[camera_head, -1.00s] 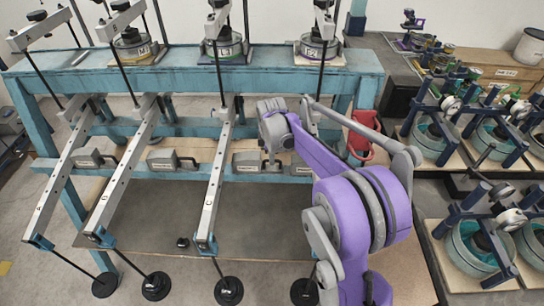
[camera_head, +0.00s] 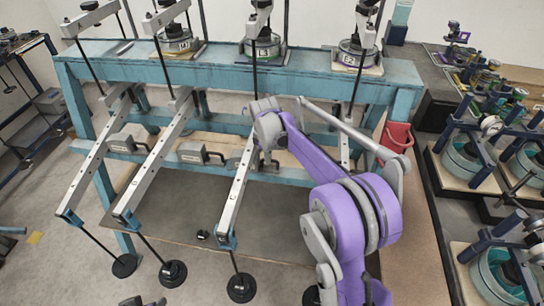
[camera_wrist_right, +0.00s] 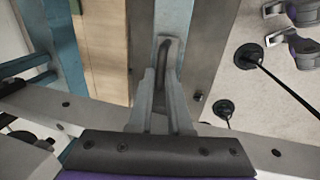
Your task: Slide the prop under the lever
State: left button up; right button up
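Grey props with handles sit on the low blue rail: one at the left (camera_head: 128,139), a middle one (camera_head: 192,153) and a third prop (camera_head: 240,158) beside the third lever. My right gripper (camera_head: 269,156) is low at that third prop. In the right wrist view my fingers (camera_wrist_right: 162,112) are close together around the upright grey handle (camera_wrist_right: 167,60). The prop's body is mostly hidden there. My purple arm covers the area around the fourth lever. My left gripper is not shown.
Black hanging weights (camera_head: 172,272) hang from the lever ends near the floor. A red container (camera_head: 396,138) stands at the frame's right end. A bench (camera_head: 468,180) with several round apparatuses fills the right side.

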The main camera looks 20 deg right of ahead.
jog(key=o, duration=0.4)
jog(key=shift+w+a, duration=0.1)
jog(key=shift+a, duration=0.15)
jog(key=shift+d, duration=0.1)
jog(key=shift+r, duration=0.2)
notch_tip(320, 180, up, 10)
jog(key=s+a, duration=0.1)
jog(key=s, duration=0.1)
jog(key=shift+r, duration=0.1)
